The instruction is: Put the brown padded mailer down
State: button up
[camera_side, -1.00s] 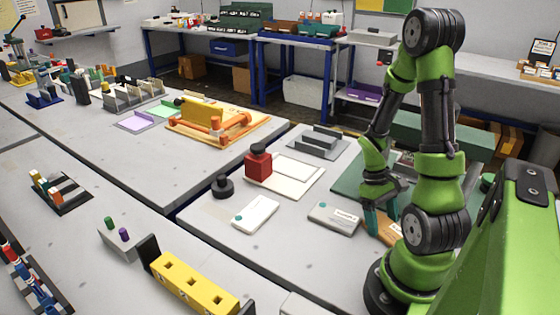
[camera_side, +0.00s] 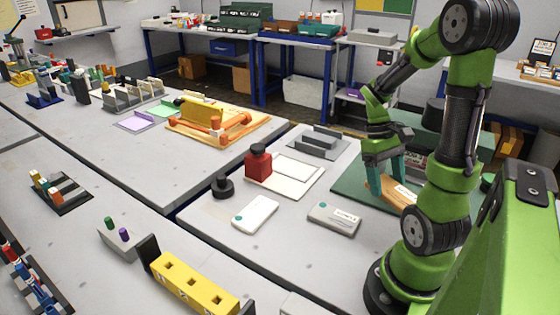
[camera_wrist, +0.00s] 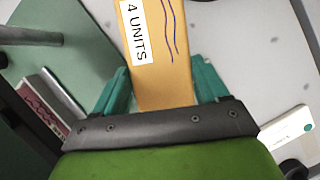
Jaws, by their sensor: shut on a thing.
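The brown padded mailer (camera_side: 398,193) is between the teal fingers of my gripper (camera_side: 384,180), which is shut on it. It is tilted in the side view, over the dark green mat (camera_side: 348,182). I cannot tell whether it touches the mat. In the wrist view the mailer (camera_wrist: 172,50) runs out from between the fingers, with a white "4 UNITS" label and blue pen lines up. Its far end is out of that view, and my arm hides part of it in the side view.
A pale box with a teal dot (camera_side: 255,214) and a grey labelled box (camera_side: 334,218) lie left of the mat. Bare table lies around the boxes.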

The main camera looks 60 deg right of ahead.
jog(key=w+a+r+n, duration=0.1)
jog(key=w+a+r, duration=0.15)
jog(key=w, duration=0.55)
jog(key=w+a+r+n, duration=0.1)
jog(key=w+a+r, duration=0.15)
jog(key=w, duration=0.45)
jog(key=w+a+r+n+h, duration=0.2)
jog(key=w+a+n, duration=0.1)
jog(key=w+a, duration=0.8)
jog(key=w+d+f, duration=0.3)
jog(key=w+d, duration=0.4)
jog(key=d, duration=0.4)
jog(key=w+d+f, duration=0.1)
jog(key=d+f, duration=0.2)
jog(key=d, duration=0.4)
jog(key=w+d+f, duration=0.1)
jog(key=d+f, duration=0.2)
jog(key=d, duration=0.5)
jog(key=shift+s+a+f, duration=0.1)
jog(key=shift+a+f, duration=0.05)
jog(key=shift+f, duration=1.9)
jog(key=shift+s+a+f, duration=0.1)
jog(key=shift+f, duration=1.95)
